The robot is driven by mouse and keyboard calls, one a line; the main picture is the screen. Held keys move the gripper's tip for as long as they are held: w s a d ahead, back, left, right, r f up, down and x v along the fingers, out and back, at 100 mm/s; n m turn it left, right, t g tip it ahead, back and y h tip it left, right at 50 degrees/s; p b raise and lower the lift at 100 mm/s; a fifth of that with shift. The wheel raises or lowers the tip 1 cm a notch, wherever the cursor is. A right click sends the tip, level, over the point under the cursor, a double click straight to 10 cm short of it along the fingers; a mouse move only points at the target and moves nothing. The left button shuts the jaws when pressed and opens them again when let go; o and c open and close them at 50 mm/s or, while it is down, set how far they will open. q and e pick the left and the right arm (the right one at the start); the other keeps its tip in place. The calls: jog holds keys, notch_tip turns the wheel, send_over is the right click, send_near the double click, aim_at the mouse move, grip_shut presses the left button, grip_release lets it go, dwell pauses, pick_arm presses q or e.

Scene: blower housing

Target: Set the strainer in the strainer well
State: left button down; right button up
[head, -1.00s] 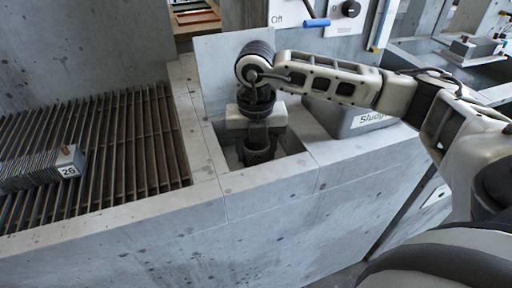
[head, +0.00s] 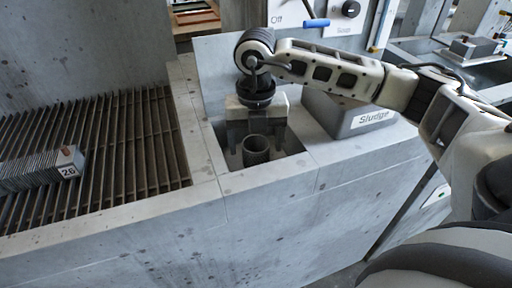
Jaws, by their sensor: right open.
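The strainer (head: 256,151) is a dark, round, open-topped mesh cylinder. It stands upright inside the strainer well (head: 288,167), a square recess in the concrete ledge. My right gripper (head: 257,137) is open, pointing down over the well, with its fingers apart on either side above the strainer. The gap between the fingers is empty. The strainer's base is partly hidden by the well's front edge. My left gripper is not in the head view.
A grey bin labelled "Sludge" (head: 347,118) stands right of the well. A dark bar grating (head: 120,140) lies to the left, with a finned block marked 26 (head: 35,172) on it. A concrete panel (head: 215,75) rises behind the well. A switch panel (head: 318,14) is at the back.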

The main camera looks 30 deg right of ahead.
notch_tip(320, 180, up, 14)
jog(key=p, duration=0.1)
jog(key=shift+f, duration=0.15)
dwell(0.5)
